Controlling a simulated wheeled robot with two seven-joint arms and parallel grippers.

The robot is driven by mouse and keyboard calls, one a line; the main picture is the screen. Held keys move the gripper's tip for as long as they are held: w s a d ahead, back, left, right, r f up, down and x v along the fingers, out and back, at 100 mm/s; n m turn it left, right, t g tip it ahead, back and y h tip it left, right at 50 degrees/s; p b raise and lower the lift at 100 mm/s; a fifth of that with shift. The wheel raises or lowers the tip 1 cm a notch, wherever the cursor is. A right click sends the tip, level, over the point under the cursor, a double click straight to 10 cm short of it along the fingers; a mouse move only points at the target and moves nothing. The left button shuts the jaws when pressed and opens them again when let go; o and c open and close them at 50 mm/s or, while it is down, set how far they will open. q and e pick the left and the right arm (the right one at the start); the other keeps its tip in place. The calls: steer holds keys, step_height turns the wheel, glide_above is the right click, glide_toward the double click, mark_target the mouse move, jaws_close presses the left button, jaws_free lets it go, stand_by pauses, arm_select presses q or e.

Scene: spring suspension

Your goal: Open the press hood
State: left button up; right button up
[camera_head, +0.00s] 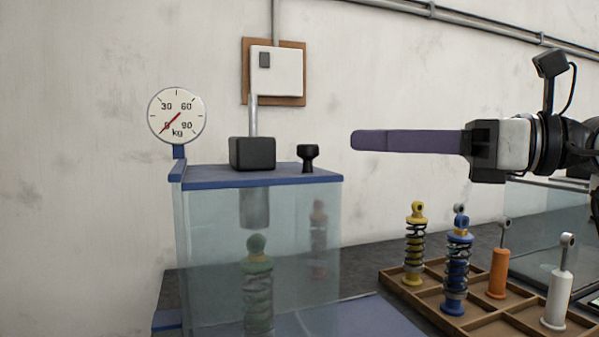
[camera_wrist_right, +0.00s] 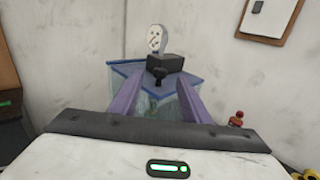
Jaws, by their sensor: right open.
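The press hood is a clear, bluish box (camera_head: 215,255) with a blue top plate (camera_head: 220,181). It looks closed around a green-tinted spring shock (camera_head: 258,285). A small black knob (camera_head: 308,157) stands on the top plate, beside a black block (camera_head: 252,153) with a rod. My right gripper (camera_head: 358,140) points left, a little above and to the right of the knob, not touching it. In the right wrist view, its two purple fingers (camera_wrist_right: 160,90) are apart, with the knob (camera_wrist_right: 160,77) seen between them. My left gripper is not in view.
A round kg gauge (camera_head: 176,115) stands at the top plate's left; its needle is near zero. A wooden tray (camera_head: 395,278) at right holds a yellow shock (camera_head: 414,245), a blue one (camera_head: 457,265), and orange and white cylinders. A wall box (camera_head: 277,70) hangs behind.

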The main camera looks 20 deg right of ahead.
mark_target(308, 145)
steer(key=x, duration=0.3)
steer(key=p+x, duration=0.1)
steer(key=x, duration=0.6)
steer(key=shift+w+a+f, duration=0.15)
steer(key=shift+w+f, duration=0.2)
steer(key=shift+f, duration=0.05)
jaws_close()
